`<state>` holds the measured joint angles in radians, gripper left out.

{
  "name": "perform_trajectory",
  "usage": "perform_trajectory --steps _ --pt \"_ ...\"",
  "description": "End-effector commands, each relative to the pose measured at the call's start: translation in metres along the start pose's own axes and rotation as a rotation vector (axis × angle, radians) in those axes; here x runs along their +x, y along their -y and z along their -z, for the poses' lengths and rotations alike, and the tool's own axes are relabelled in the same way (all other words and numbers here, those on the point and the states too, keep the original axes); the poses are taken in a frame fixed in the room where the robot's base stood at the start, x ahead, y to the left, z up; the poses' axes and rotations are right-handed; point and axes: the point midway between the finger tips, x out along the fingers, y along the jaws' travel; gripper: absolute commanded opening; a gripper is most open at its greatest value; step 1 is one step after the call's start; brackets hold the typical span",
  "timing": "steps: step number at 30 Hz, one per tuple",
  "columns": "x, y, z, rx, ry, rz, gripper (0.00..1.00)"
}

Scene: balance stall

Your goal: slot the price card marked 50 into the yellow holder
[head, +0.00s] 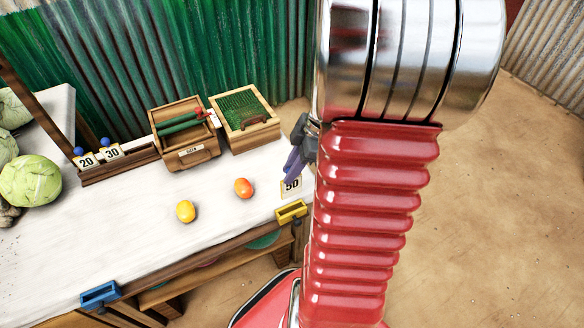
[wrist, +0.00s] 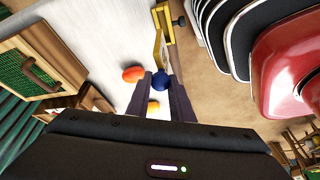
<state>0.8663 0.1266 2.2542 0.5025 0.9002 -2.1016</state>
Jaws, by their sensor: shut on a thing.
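The price card marked 50 (head: 291,186) hangs upright below my gripper (head: 293,165), just above and behind the yellow holder (head: 291,211) at the table's front edge. In the wrist view my gripper (wrist: 160,84) is shut on the card's blue knob (wrist: 158,79). The card (wrist: 160,50) shows there nearly edge-on, reaching toward the yellow holder (wrist: 164,22). I cannot tell whether the card touches the holder. In the head view the knob is hidden between my purple fingers.
An orange fruit (head: 243,188) and a yellow fruit (head: 186,211) lie left of the card. Cards 20 (head: 87,162) and 30 (head: 112,153) stand in a wooden rack (head: 122,167). A blue holder (head: 100,294) is at the front left. Two wooden boxes stand at the back.

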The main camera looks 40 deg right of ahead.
Motion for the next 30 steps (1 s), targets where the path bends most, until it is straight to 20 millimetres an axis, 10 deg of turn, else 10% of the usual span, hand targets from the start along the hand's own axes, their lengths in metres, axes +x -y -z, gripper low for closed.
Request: perform_trajectory --steps 30 --pt "0.028 0.000 -0.011 0.001 0.000 0.001 0.00"
